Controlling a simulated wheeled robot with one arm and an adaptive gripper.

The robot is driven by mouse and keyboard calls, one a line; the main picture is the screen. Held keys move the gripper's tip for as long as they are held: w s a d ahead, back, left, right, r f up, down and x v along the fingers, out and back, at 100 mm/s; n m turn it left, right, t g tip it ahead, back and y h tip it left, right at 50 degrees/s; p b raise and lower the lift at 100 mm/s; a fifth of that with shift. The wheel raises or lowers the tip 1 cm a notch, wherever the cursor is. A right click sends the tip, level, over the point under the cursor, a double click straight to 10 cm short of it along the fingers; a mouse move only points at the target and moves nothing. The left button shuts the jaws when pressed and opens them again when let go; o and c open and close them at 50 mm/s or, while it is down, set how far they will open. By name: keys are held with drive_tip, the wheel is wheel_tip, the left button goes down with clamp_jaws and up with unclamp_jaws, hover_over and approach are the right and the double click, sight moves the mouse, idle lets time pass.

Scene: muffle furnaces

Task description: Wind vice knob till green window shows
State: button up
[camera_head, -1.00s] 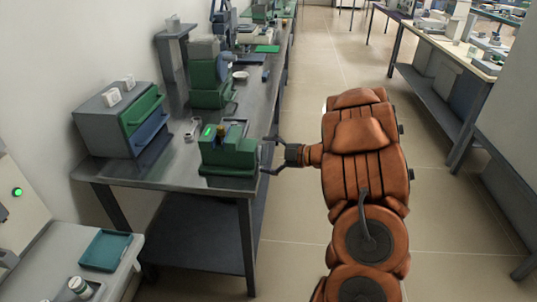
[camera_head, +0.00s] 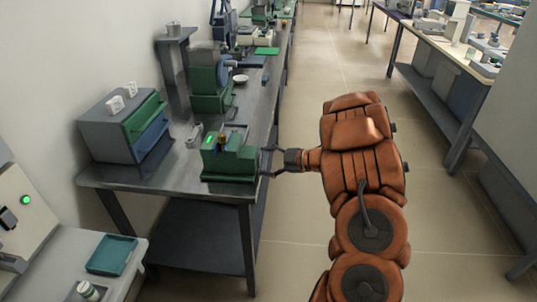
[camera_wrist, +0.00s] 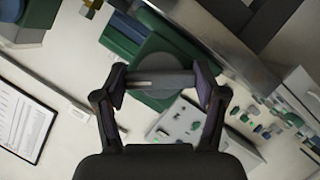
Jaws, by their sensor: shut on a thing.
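The green vice (camera_head: 230,163) stands at the near right edge of the steel bench. A small bright green patch (camera_head: 210,138) shows on its top left, with a yellowish piece beside it. My gripper (camera_head: 267,161) is at the vice's right side. In the wrist view, a grey round knob with a bar across it (camera_wrist: 160,80) sits between my fingertips, one on each side of the bar. My gripper is shut on this knob. The vice's green body (camera_wrist: 155,45) lies behind the knob there. The knob is hardly visible in the head view.
A grey cabinet with green and blue drawers (camera_head: 125,125) stands left of the vice. A green machine (camera_head: 210,80) stands behind it. A teal tray (camera_head: 111,255) lies on the side table at lower left. The aisle floor (camera_head: 300,215) right of the bench is clear.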

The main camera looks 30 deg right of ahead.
drive_tip(key=shift+m+p, duration=0.4)
drive_tip(key=shift+p, duration=0.1)
drive_tip(key=o, duration=1.1)
drive_tip(key=shift+o, duration=0.2)
drive_tip(key=v, duration=1.2)
drive_tip(key=shift+w+d, duration=0.1)
drive_tip(key=shift+w, duration=0.05)
